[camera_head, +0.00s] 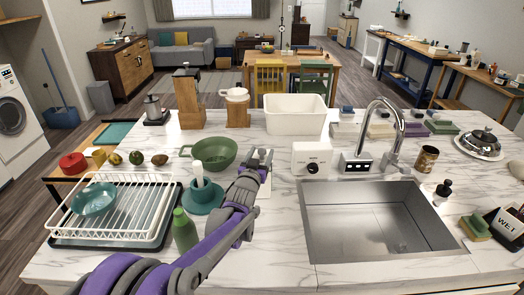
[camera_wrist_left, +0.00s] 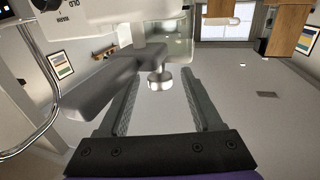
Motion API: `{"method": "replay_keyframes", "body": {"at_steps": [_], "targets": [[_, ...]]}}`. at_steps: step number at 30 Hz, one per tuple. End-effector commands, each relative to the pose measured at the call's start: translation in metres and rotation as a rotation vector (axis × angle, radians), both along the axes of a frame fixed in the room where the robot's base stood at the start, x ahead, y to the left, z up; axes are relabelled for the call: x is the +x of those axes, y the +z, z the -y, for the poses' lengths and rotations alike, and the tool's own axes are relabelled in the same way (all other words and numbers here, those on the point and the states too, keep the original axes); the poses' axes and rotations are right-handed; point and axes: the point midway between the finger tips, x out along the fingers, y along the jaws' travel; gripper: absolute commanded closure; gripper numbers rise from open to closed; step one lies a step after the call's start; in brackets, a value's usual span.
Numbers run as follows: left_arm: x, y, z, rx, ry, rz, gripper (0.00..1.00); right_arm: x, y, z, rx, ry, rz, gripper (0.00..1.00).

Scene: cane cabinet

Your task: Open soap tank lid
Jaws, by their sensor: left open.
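In the head view my left gripper (camera_head: 258,160) is over the counter, just left of a white box with a black dial (camera_head: 312,158). In the left wrist view, turned upside down, my left gripper (camera_wrist_left: 160,105) has its two fingers apart. A translucent tank (camera_wrist_left: 178,45) is there, with a round silver knob (camera_wrist_left: 160,80) on its lid. The knob lies between the finger lines with gaps on both sides; I cannot tell its depth. A dark grey bar (camera_wrist_left: 110,82) crosses beside the left finger; I cannot tell what it is. The gripper largely hides the tank in the head view.
The sink (camera_head: 375,220) and tall faucet (camera_head: 378,140) are to the right. A white bin (camera_head: 295,115) stands behind. A green colander (camera_head: 210,153), a teal holder (camera_head: 203,197), a green bottle (camera_head: 184,232) and a dish rack (camera_head: 120,208) crowd the left.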

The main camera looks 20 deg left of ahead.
Motion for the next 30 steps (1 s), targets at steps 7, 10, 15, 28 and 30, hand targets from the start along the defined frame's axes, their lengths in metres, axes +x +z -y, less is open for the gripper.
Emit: {"method": "replay_keyframes", "body": {"at_steps": [7, 10, 15, 28, 30], "targets": [[0.0128, -0.0003, 0.0000, 0.000, 0.000, 0.000, 0.34, 0.0012, 0.0030, 0.0000, 0.000, 0.000, 0.002, 0.50], [0.0128, -0.0006, 0.0000, 0.000, 0.000, -0.001, 0.34, 0.0011, 0.0028, 0.0000, 0.000, 0.000, 0.002, 0.50], [0.0126, -0.0006, 0.0000, -0.001, 0.000, -0.001, 0.46, 0.0010, 0.0027, 0.0000, 0.000, 0.000, 0.002, 0.50], [0.0125, -0.0005, -0.0001, -0.001, 0.000, -0.001, 1.00, 0.0010, 0.0027, 0.0000, 0.000, 0.000, 0.002, 0.50], [0.0125, -0.0005, -0.0001, -0.001, 0.000, -0.001, 1.00, 0.0010, 0.0027, 0.0000, 0.000, 0.000, 0.002, 0.50]]}}
